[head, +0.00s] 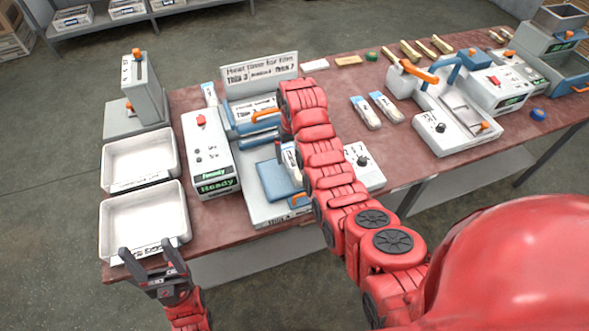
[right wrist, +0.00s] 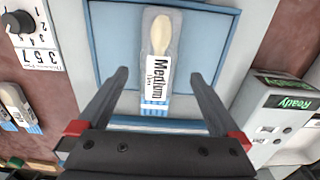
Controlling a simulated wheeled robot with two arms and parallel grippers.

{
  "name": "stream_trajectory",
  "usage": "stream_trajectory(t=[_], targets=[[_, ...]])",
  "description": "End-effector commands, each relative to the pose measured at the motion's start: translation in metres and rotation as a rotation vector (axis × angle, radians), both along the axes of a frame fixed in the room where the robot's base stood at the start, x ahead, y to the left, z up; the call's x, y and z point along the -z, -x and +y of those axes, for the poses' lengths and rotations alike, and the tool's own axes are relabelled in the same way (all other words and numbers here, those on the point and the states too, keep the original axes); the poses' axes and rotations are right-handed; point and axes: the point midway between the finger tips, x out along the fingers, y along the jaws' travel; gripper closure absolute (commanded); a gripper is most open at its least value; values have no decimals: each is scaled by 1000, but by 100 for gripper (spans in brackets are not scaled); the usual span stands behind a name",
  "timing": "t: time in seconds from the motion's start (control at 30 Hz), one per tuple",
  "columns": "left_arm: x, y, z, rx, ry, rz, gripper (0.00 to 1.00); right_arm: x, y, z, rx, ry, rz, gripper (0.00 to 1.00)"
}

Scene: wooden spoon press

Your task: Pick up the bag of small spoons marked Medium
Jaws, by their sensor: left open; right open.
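A clear bag marked Medium (right wrist: 158,60), holding a pale wooden spoon, lies on the blue pad (right wrist: 205,45) of the press in the right wrist view. In the head view, part of a bag (head: 290,160) shows at the pad (head: 276,183), mostly behind my right arm. My right gripper (right wrist: 158,76) is open and empty. Its fingers appear on either side of the bag, apart from it; the height gap is hard to judge. My left gripper (head: 149,249) is open and empty by the front white tray.
Two white trays (head: 140,158) (head: 112,222) stand at the table's left. A control box reading Ready (head: 211,160) stands beside the press. Two more bags (head: 366,112) (head: 386,107) lie right of my arm, near a second machine (head: 450,125).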

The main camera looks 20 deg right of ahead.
Motion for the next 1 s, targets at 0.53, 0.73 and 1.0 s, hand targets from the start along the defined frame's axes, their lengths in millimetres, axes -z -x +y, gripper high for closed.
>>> stream_trajectory(t=[0.53, 0.73, 1.0], targets=[[-33, 0, 0, 0, 0, 0, 31, 46, 0, -3, 1, 0, -1, 0], [-33, 0, 0, 0, 0, 0, 31, 47, 0, -3, 1, 0, -1, 0], [-33, 0, 0, 0, 0, 0, 31, 47, 0, -3, 1, 0, -1, 43]])
